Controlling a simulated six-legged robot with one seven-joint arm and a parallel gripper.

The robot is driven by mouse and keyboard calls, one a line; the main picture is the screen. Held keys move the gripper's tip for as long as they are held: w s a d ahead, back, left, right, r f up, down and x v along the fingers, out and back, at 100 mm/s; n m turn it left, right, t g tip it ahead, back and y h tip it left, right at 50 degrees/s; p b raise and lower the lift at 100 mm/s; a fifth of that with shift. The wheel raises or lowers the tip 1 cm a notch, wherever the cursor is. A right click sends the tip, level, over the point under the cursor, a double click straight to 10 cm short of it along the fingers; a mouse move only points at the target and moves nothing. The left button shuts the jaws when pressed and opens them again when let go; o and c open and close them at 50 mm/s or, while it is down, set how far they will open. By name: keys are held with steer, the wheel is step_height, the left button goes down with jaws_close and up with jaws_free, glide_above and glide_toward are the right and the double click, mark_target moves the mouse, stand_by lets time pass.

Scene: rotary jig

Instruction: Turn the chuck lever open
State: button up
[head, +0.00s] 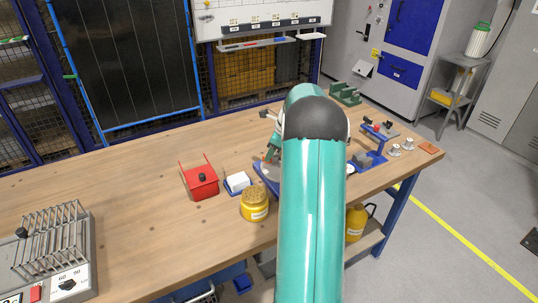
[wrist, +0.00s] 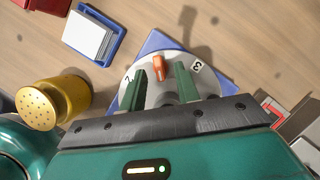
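The rotary jig shows in the wrist view as a round grey plate (wrist: 208,83) marked 2 and 3, on a blue base (wrist: 158,40). An orange lever (wrist: 158,66) stands on the plate, its long side running roughly up and down the picture. My gripper (wrist: 161,72) is open, with one green finger on each side of the lever. I cannot tell how far above the lever the fingertips are, and I see no clear contact. In the head view my arm hides most of the jig; part of the blue base (head: 261,174) shows.
A yellow shaker jar (wrist: 52,103), a blue tray of white cards (wrist: 90,38) and a red box (head: 201,182) are left of the jig. A blue stand (head: 374,155) is to the right. A rack (head: 50,245) stands front left. Bare wood lies between.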

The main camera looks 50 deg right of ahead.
steer(key=shift+w+a+f, duration=0.2)
steer(key=shift+w+f, duration=0.1)
steer(key=shift+f, duration=0.35)
jaws_close()
